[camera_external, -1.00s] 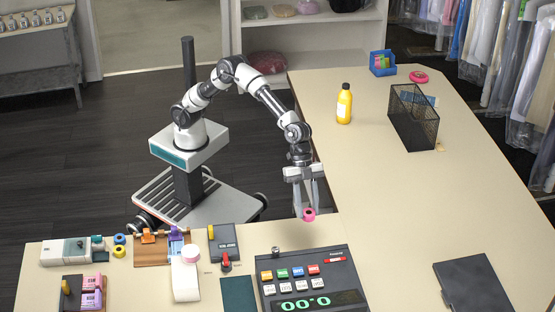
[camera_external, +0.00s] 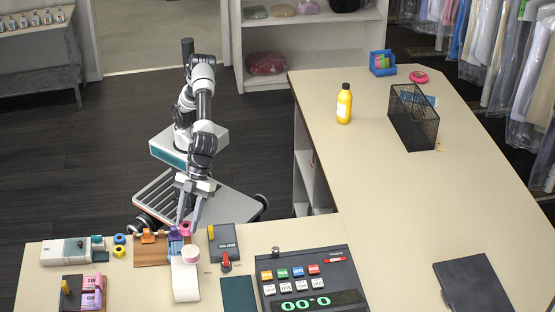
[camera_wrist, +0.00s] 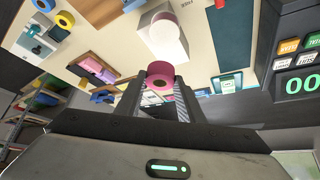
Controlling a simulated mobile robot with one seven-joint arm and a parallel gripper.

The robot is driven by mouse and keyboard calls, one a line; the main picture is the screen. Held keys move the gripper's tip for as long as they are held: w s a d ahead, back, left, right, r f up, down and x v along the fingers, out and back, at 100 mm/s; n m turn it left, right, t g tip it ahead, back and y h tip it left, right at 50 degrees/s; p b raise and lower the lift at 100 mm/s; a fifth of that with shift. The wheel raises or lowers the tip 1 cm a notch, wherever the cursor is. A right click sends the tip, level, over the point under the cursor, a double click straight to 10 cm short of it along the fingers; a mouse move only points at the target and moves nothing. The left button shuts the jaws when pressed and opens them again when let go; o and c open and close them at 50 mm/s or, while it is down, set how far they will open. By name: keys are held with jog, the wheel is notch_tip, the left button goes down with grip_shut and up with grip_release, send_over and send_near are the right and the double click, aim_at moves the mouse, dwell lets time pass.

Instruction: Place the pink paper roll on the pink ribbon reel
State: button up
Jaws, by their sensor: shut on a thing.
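My gripper (camera_external: 187,223) is above the back edge of the near counter at the left, pointing down. It is shut on the small pink paper roll (camera_external: 184,229), which has a dark core. In the wrist view the pink roll (camera_wrist: 158,83) sits between the fingertips. A pale pink and white round reel (camera_external: 191,253) rests on a white strip just in front of the gripper, apart from the held roll. A bright pink ring (camera_external: 418,77) lies flat at the far end of the long counter. I cannot tell for sure which of these two is the ribbon reel.
A wooden tray (camera_external: 150,256) with orange and purple items is left of the reel. A dark device (camera_external: 222,240) with a red-handled item (camera_external: 226,262) is right of it. A register (camera_external: 308,276) stands further right. The long counter (camera_external: 380,190) has much free room.

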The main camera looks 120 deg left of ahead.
notch_tip(320, 180, down, 9)
jog(key=shift+f, duration=0.1)
dwell(0.3)
jog(key=shift+f, duration=0.15)
jog(key=o, duration=1)
